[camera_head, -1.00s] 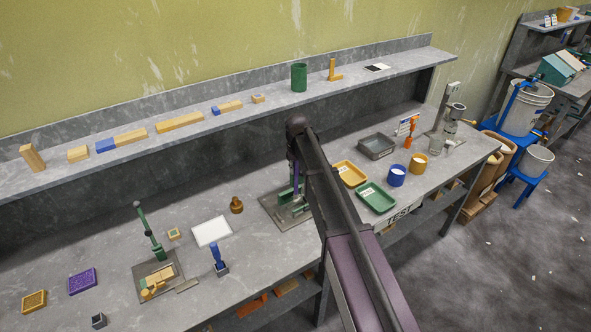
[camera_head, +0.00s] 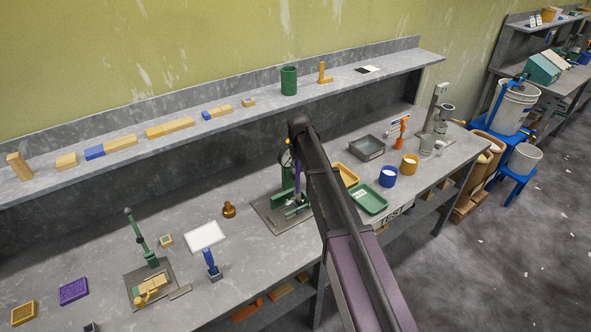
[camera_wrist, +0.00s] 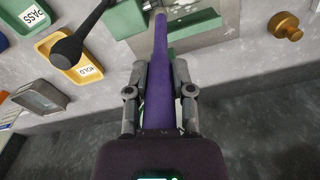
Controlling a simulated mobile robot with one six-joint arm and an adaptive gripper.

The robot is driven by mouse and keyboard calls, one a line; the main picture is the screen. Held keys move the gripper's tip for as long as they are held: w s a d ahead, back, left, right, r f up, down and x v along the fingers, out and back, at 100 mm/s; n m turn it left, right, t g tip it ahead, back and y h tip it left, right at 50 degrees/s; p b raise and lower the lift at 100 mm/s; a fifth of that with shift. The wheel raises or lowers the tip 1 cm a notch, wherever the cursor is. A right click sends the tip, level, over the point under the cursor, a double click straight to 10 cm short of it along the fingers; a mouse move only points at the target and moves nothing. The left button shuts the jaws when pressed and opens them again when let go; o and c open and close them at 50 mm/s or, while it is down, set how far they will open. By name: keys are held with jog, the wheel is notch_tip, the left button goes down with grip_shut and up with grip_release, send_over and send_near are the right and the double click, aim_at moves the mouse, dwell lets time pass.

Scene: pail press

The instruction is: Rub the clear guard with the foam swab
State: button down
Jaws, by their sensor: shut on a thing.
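My gripper (camera_wrist: 160,98) is shut on a long purple stick, which looks like the handle of the foam swab (camera_wrist: 160,75). The stick points away from me toward the green press (camera_wrist: 180,22) at the top of the wrist view. Its far end is small, and I cannot make out the foam or whether it touches anything. In the head view the press (camera_head: 291,203) stands on the bench, partly behind my arm, with the purple stick (camera_head: 297,168) beside it. I cannot pick out the clear guard; it is see-through or hidden.
A black lever with a round knob (camera_wrist: 66,52) juts out near the press. A yellow tray (camera_wrist: 48,48), green tray (camera_head: 368,198) and grey bin (camera_head: 367,147) lie to the right in the head view. A brown knob (camera_head: 229,210) and white pad (camera_head: 205,236) stand left.

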jog(key=shift+r, duration=0.1)
dwell(0.6)
jog(key=shift+s+a, duration=0.6)
jog(key=shift+a, duration=0.35)
jog(key=shift+s+a, duration=0.55)
jog(key=shift+a, duration=0.35)
jog(key=shift+s+a, duration=0.6)
jog(key=shift+a, duration=0.35)
jog(key=shift+s+a, duration=0.6)
jog(key=shift+a, duration=0.3)
jog(key=shift+r+p, duration=2.85)
jog(key=shift+p, duration=0.15)
jog(key=shift+r, duration=0.1)
